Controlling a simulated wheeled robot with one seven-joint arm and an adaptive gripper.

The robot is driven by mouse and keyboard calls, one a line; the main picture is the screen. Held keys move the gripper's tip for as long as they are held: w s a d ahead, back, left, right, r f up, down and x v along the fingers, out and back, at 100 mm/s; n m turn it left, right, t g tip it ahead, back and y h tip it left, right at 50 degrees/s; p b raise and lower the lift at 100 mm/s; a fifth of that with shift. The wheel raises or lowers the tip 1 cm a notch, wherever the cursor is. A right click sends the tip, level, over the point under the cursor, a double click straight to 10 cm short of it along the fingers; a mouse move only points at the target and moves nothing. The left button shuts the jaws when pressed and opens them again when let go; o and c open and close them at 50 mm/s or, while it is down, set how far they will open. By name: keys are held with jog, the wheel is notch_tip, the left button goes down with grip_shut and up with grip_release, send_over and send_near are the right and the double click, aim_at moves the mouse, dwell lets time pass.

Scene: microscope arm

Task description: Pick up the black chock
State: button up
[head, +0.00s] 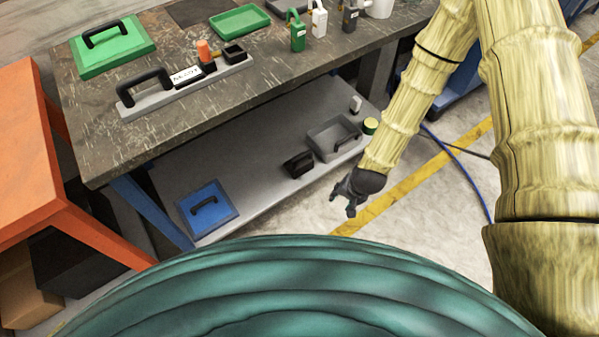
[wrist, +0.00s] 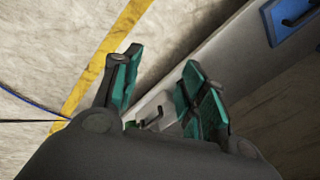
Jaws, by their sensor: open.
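The black chock (head: 298,165) sits on the grey lower shelf (head: 255,150) under the workbench, near the shelf's front edge. It is a small dark block with what looks like a handle on top. My gripper (head: 347,200) is open and empty, in front of the shelf, to the right of the chock and apart from it. In the wrist view the two teal-padded fingers (wrist: 160,78) are spread, with the shelf edge and floor beyond them. I cannot make out the chock there; the right finger may hide it.
A grey tray (head: 322,143) with a dark handle and a green-topped can (head: 370,126) stand right of the chock. A blue lid (head: 207,210) lies at the shelf's left end. The workbench top (head: 300,75) overhangs the shelf. Floor in front is clear.

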jog(key=w+a+f+m+t+b, duration=0.1)
jog(key=w+a+f+b, duration=0.15)
jog(key=w+b, duration=0.2)
jog(key=w+a+f+m+y+b, duration=0.1)
jog(key=w+f+b, duration=0.2)
jog(key=w+b, duration=0.15)
jog(key=w+a+f+m+t+b, duration=0.1)
jog(key=w+a+f+b, duration=0.15)
jog(key=w+b, duration=0.2)
jog(key=m+t+y+b, duration=0.1)
jog(key=m+b, duration=0.1)
jog(key=b, duration=0.7)
send_near(302, 156)
jog(key=shift+b+x, duration=2.35)
jog(key=shift+x, duration=3.15)
jog(key=shift+d, duration=0.1)
grip_shut()
